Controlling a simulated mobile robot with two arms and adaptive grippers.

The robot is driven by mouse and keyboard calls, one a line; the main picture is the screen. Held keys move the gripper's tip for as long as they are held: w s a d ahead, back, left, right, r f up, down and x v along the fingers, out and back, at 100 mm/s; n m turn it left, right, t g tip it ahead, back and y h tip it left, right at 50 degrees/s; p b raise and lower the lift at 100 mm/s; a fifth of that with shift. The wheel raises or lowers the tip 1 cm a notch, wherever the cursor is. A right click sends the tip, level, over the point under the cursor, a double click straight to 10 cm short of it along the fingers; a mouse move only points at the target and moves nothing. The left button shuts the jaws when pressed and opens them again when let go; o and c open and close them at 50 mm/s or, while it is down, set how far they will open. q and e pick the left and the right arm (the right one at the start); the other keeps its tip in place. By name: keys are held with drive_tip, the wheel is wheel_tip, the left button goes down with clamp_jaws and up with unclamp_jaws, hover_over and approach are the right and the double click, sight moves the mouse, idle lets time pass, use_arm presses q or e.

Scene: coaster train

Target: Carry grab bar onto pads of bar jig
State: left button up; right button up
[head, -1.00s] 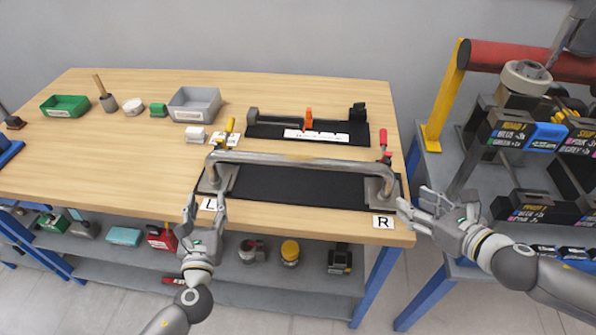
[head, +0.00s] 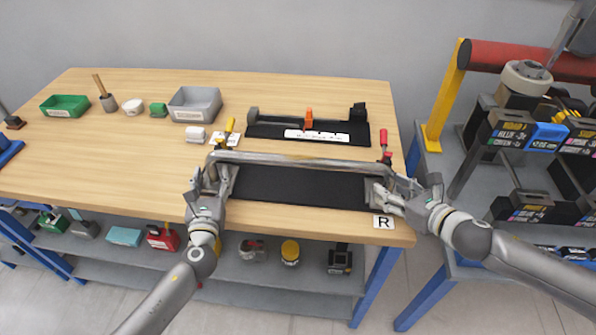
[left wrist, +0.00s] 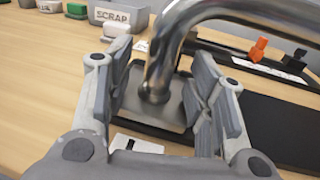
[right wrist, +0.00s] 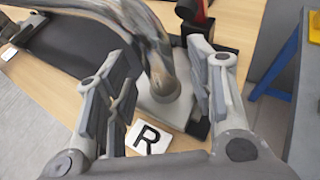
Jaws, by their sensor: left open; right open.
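The grab bar (head: 300,160) is a long metal tube with bent ends on flange plates, standing on a black mat (head: 290,186) near the table's front edge. My left gripper (head: 208,182) is open, its fingers on either side of the bar's left leg, which shows in the left wrist view (left wrist: 160,75). My right gripper (head: 397,195) is open at the right leg, which stands between its fingers in the right wrist view (right wrist: 160,75). The bar jig (head: 270,131), a black base with an orange piece and end blocks, lies behind the bar. Its pads are hard to make out.
A yellow-handled clamp (head: 229,128) and a red-handled clamp (head: 384,142) stand behind the bar's ends. An R card (head: 383,222) lies at the front right. A grey bin (head: 195,103) and a green bin (head: 65,105) stand left. The table's left part has free room.

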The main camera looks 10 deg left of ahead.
use_arm(q)
drive_tip(key=shift+w+a, duration=0.2)
drive_tip(key=shift+w, duration=1)
use_arm(e)
drive_tip(key=shift+x, duration=1.2)
use_arm(q)
clamp_jaws()
use_arm(e)
clamp_jaws()
use_arm(q)
drive_tip(key=shift+w+r+p, duration=0.1)
drive_tip(key=shift+r+p, duration=0.2)
drive_tip(key=shift+r, duration=0.05)
use_arm(e)
drive_tip(key=shift+w+r, duration=0.15)
drive_tip(key=shift+r, duration=0.25)
